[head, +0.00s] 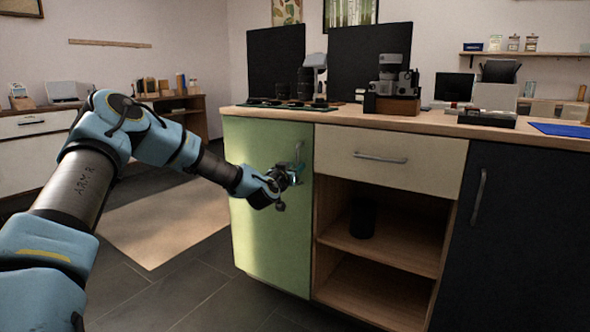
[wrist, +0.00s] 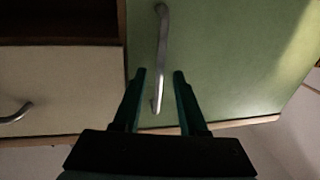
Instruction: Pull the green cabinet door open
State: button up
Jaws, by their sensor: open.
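The green cabinet door (head: 262,240) is at the left end of the cabinet and looks shut. It also fills the upper right of the wrist view (wrist: 230,60). Its metal handle (wrist: 161,50) is a vertical bar; in the head view its upper part (head: 298,152) shows just above my gripper (head: 293,174). In the wrist view my gripper (wrist: 158,75) is open, with one finger on each side of the handle's end. I cannot tell whether either finger touches the handle.
Right of the door are a cream drawer (head: 390,157), open shelves with a dark cup (head: 362,218), and a dark door (head: 515,235). Floor left of the door is clear, with a beige rug (head: 165,222).

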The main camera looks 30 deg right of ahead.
jog(key=shift+w+d, duration=0.15)
jog(key=shift+d, duration=0.1)
grip_shut()
dwell(1.4)
